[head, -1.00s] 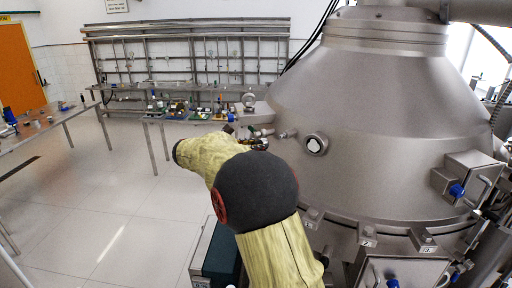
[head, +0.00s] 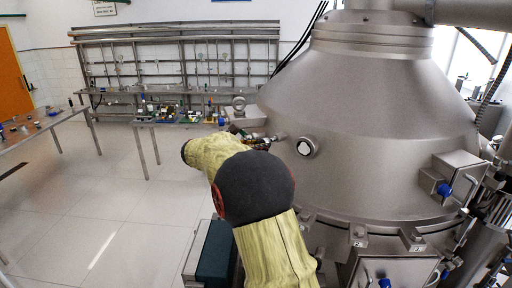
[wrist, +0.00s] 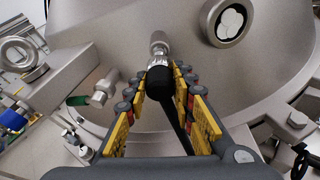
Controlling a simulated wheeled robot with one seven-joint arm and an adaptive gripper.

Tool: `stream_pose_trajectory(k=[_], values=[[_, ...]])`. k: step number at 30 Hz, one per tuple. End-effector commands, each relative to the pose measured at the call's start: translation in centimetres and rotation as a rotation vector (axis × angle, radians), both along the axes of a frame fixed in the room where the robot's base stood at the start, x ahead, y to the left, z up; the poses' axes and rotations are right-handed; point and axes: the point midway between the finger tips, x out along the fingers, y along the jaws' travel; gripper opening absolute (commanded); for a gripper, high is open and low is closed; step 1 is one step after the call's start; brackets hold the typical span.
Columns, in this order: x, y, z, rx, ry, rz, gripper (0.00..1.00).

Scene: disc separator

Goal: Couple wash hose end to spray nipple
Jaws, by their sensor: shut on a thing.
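In the wrist view the black wash hose end (wrist: 160,84) sits between the yellow-padded fingers of my gripper (wrist: 159,88), which is shut on it. The hose trails back and down between the fingers. Straight ahead of it, a metal spray nipple (wrist: 158,42) sticks out of the grey vessel wall. Hose end and nipple are nearly in line and overlap in this view; I cannot tell whether they touch or are coupled. In the head view the nipple (head: 277,138) shows on the vessel's left side, and my arm mostly hides the gripper and hose.
A second metal fitting (wrist: 102,92) with a green tab stands left of the nipple. A round port (wrist: 226,20) is on the vessel to the right. Bolted clamps line the vessel's lower rim.

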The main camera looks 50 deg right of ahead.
Motion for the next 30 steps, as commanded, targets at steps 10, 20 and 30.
stream_pose_trajectory(k=[10, 20, 30], values=[[0.0, 0.0, 0.0, 0.000, 0.000, 0.001, 0.00], [0.0, -0.4, 0.1, 0.000, 0.000, 0.000, 0.00], [-0.1, -1.1, 0.1, 0.000, -0.001, 0.000, 0.00]])
